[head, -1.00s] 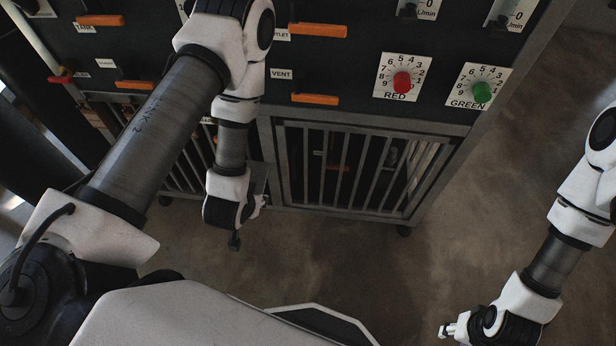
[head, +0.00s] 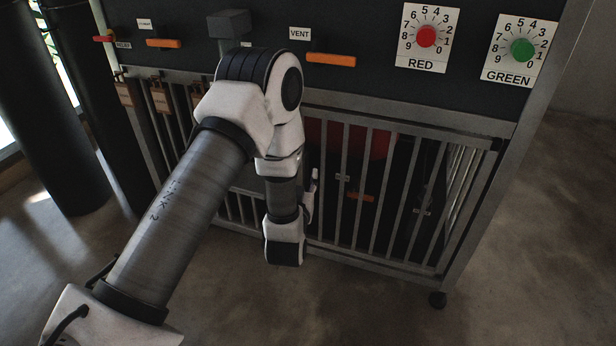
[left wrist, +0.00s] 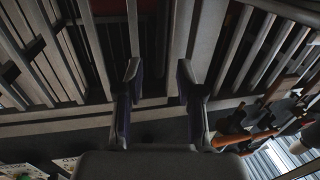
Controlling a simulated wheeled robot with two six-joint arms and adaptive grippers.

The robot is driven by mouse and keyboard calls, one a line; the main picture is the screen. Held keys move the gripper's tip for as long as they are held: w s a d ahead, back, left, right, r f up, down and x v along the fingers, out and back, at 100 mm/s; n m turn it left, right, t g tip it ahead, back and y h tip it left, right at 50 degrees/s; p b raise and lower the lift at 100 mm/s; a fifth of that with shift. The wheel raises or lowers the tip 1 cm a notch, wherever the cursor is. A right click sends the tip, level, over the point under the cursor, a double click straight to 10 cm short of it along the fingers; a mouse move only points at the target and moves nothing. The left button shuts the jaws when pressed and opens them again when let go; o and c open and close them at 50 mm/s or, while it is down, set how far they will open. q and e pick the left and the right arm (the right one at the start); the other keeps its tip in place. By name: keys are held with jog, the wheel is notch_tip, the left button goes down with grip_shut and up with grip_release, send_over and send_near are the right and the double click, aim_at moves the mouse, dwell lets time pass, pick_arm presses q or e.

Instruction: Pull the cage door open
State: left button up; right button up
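The cage door (head: 400,127) is a grey metal frame with upright bars, low on the front of the dark cabinet. It looks shut in the head view. My left arm reaches down in front of the door's left side, and its wrist (head: 283,242) hides part of the bars there. In the left wrist view, my left gripper (left wrist: 157,76) has its two fingers apart, facing the barred front. Bars and a wider post (left wrist: 205,45) show beyond the fingers; I cannot tell whether they touch anything. My right gripper is out of view.
Above the door are a red knob (head: 426,37), a green knob (head: 522,49) and an orange handle (head: 331,59) below a VENT label. Brown tags (head: 160,100) hang at the left bars. Dark columns (head: 62,110) stand at left. The floor at right is clear.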

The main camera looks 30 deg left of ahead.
aim_at(306, 167)
pick_arm(q)
jog(key=b+x, duration=0.1)
jog(key=x, duration=0.4)
jog(key=shift+w+a+f, duration=0.1)
jog(key=shift+f, duration=0.05)
grip_shut()
